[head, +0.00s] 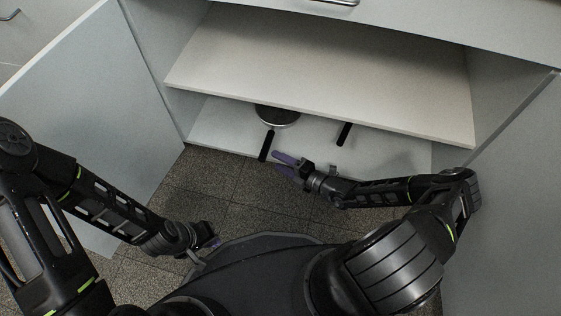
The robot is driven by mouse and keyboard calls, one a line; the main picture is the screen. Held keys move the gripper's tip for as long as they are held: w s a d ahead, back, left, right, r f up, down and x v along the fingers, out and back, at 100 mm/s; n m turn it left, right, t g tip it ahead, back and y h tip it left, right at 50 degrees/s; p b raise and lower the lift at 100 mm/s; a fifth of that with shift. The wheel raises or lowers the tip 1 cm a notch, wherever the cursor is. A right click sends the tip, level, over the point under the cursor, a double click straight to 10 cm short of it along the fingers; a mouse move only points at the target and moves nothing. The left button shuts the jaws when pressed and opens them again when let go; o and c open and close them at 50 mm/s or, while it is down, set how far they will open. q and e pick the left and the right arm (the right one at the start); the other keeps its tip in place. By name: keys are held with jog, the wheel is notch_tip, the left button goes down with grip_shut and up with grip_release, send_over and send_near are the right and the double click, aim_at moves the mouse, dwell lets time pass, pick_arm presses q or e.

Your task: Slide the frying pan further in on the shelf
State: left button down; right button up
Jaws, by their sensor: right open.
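A dark frying pan (278,116) with a light rim sits on the lower shelf (222,128) of the open cabinet. Its far part is hidden under the upper shelf. Its black handle (267,145) points toward me and reaches the shelf's front edge.
A second black handle (345,133) shows on the lower shelf to the right; what it belongs to is hidden under the upper shelf (330,75). The upper shelf is bare. Open cabinet doors stand at the left (95,120) and right (515,190). The tiled floor (205,185) is clear.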

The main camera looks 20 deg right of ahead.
aim_at(264, 153)
jog(key=shift+a, duration=0.1)
jog(key=b+x, duration=0.2)
jog(key=x, duration=0.5)
jog(key=shift+b, duration=0.3)
jog(key=shift+w+a+f, duration=0.1)
jog(key=shift+w+a, duration=0.05)
jog(key=shift+w, duration=0.15)
grip_shut()
dwell(0.9)
